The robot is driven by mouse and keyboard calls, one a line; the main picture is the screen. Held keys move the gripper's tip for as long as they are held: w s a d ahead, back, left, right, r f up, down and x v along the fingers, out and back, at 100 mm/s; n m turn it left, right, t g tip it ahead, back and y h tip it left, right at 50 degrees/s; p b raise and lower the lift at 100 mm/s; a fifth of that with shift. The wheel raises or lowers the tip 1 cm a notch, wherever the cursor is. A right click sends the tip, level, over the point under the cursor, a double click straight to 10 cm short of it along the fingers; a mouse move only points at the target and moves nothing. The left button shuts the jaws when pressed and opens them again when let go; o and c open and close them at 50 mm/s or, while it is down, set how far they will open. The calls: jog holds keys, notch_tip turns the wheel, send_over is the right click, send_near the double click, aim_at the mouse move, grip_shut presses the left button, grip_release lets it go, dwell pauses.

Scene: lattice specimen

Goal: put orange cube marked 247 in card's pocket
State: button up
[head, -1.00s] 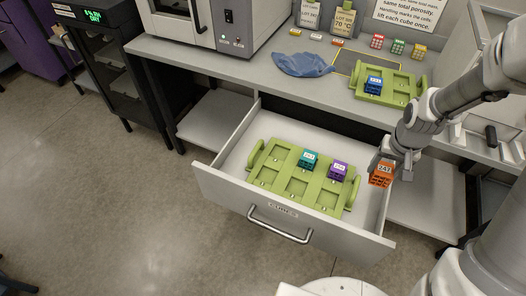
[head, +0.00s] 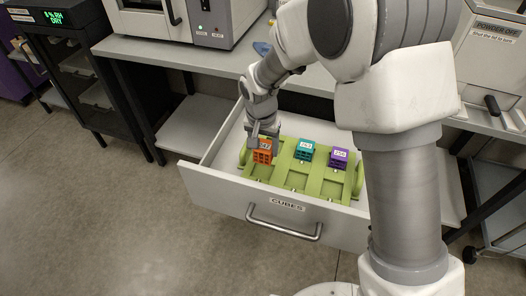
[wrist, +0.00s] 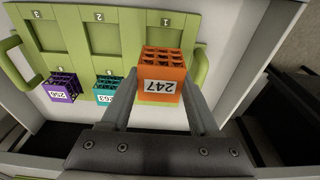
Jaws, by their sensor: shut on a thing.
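The orange cube marked 247 (head: 262,151) is an open lattice block. It also shows label-up in the wrist view (wrist: 162,76). My gripper (head: 264,131) is shut on it, with one finger on each side in the wrist view (wrist: 160,100). The cube is over the left end of the green tray (head: 314,184), in the back row. Whether its base touches the tray is hidden. A teal cube (head: 305,149) and a purple cube (head: 339,157) sit in the tray's other back pockets. The empty pockets show the numbers 1 (wrist: 158,37), 2 and 3. No card is readable now.
The tray lies in the open drawer marked CUBES (head: 287,205), whose walls surround it. Tray handles stand at both ends, one at the wrist view's left (wrist: 14,62). My arm hides much of the bench (head: 215,67).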

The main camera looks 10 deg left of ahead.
aim_at(263, 159)
jog(key=shift+a+f, duration=0.25)
jog(key=shift+f, duration=0.05)
jog(key=shift+f+b, duration=1.65)
jog(key=shift+f, duration=0.7)
jog(key=o, duration=0.7)
jog(key=c, duration=0.6)
